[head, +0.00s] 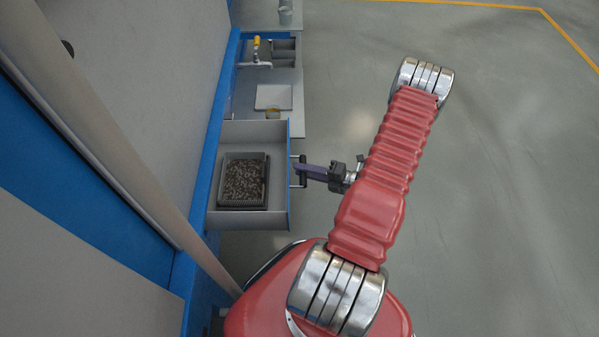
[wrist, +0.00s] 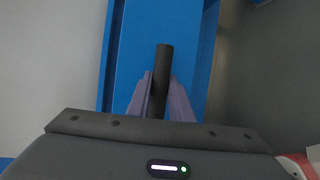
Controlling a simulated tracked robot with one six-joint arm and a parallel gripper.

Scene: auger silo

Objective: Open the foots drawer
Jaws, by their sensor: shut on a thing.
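The foots drawer (head: 277,213) is pulled out from the blue-framed unit at the left in the head view. It is a grey open box, and its blue front edge shows in the wrist view (wrist: 158,50). Inside stands a dark tray (head: 242,203) filled with brownish lumps. My gripper (head: 299,171) is shut on the black bar handle (head: 303,180) on the drawer's front. In the wrist view the purple fingers (wrist: 161,100) sit on both sides of the dark handle bar (wrist: 164,60). Part of the bar is hidden between the fingers.
Beyond the drawer, a grey shelf (head: 299,125) holds a white square tray (head: 274,97) and a small yellowish cup (head: 273,113). A tap with a yellow knob (head: 256,42) stands further back. The grey floor (head: 500,190) to the right is clear.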

